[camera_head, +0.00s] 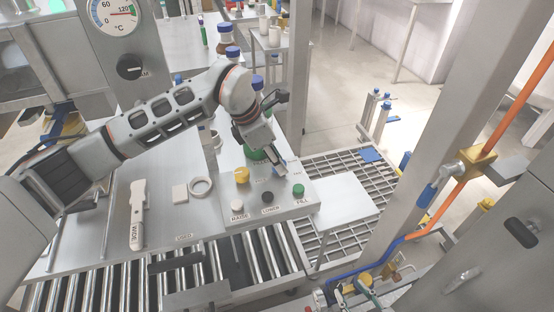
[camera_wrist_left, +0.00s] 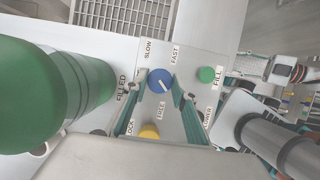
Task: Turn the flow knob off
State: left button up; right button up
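The flow knob (camera_wrist_left: 160,79) is a round blue knob on a pale panel, between the SLOW and FAST labels in the left wrist view. A light pointer mark shows on its face, but its exact setting is hard to read. My left gripper (camera_wrist_left: 160,83) points down at the panel, with its two teal-edged fingers apart, one on each side of the knob. Whether they touch it cannot be told. In the head view my left gripper (camera_head: 278,170) is over the back of the control panel (camera_head: 285,208) and hides most of the knob. My right gripper is not in view.
A green FILL button (camera_head: 298,190), a black LOWER button (camera_head: 267,197), a white RAISE button (camera_head: 237,206) and a yellow knob (camera_head: 242,175) stand close by. A big green cylinder (camera_wrist_left: 40,95) is left of the fingers. A roller conveyor (camera_head: 90,290) runs in front.

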pick_arm(q)
jog(key=shift+o, duration=0.2)
jog(key=shift+n, duration=0.3)
jog(key=shift+s+n+t+y+p, duration=0.1)
jog(key=shift+n+t+y+p, duration=0.25)
jog(key=shift+n+p, duration=0.55)
jog(key=n+t, duration=0.1)
jog(key=n, duration=0.1)
jog(key=shift+d+n, duration=0.1)
jog(key=shift+n, duration=0.2)
jog(key=shift+n+t+y, duration=0.25)
jog(key=shift+n+y, duration=0.3)
jog(key=shift+n, duration=0.55)
jog(key=shift+s+n+y, duration=0.1)
jog(key=shift+n+y, duration=0.2)
jog(key=shift+n, duration=0.5)
jog(key=o, duration=1.1)
jog(key=shift+c, duration=0.2)
